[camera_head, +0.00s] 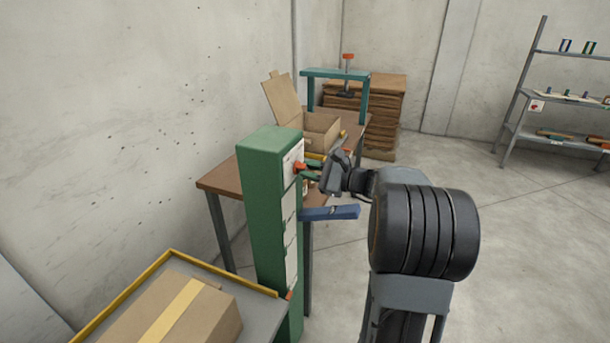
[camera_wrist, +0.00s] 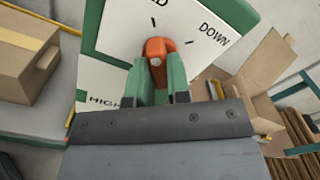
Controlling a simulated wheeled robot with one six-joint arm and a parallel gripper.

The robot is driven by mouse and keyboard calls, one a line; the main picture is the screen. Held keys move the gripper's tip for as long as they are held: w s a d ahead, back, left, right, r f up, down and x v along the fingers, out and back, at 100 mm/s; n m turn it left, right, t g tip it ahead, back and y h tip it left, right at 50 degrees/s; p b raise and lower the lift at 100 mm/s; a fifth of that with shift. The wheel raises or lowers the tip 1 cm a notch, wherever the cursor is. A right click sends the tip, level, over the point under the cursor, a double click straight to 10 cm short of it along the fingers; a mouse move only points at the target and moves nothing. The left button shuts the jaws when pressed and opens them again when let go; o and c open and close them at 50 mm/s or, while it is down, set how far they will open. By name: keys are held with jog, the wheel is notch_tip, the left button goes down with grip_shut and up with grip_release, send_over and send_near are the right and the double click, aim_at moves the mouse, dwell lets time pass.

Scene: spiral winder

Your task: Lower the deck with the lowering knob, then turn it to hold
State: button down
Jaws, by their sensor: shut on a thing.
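The orange lowering knob (camera_head: 298,167) is on a white panel near the top of the green column (camera_head: 268,205). In the wrist view the knob (camera_wrist: 158,50) sits below two tick marks, beside the word DOWN and a cut-off word ending in "LD". My gripper (camera_wrist: 158,85) has its green fingers shut on the knob; they hide its lower part. In the head view my gripper (camera_head: 309,172) reaches the panel from the right. The grey deck with yellow edging (camera_head: 262,307) is at the lower left, beside the column.
A taped carton (camera_head: 185,312) lies on the deck. A blue bar (camera_head: 330,213) juts right from the column below my gripper. Behind are a brown table (camera_head: 222,181) with an open carton, stacked cardboard and a shelf (camera_head: 568,97). The floor at right is clear.

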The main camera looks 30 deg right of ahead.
jog(key=shift+r, duration=0.1)
jog(key=c, duration=1.3)
grip_release()
jog(key=shift+s+d, duration=0.15)
jog(key=shift+s, duration=0.05)
jog(key=shift+o, duration=1.1)
jog(key=shift+w, duration=0.1)
jog(key=v, duration=1.3)
jog(key=shift+s+d, duration=0.2)
jog(key=shift+s, duration=0.05)
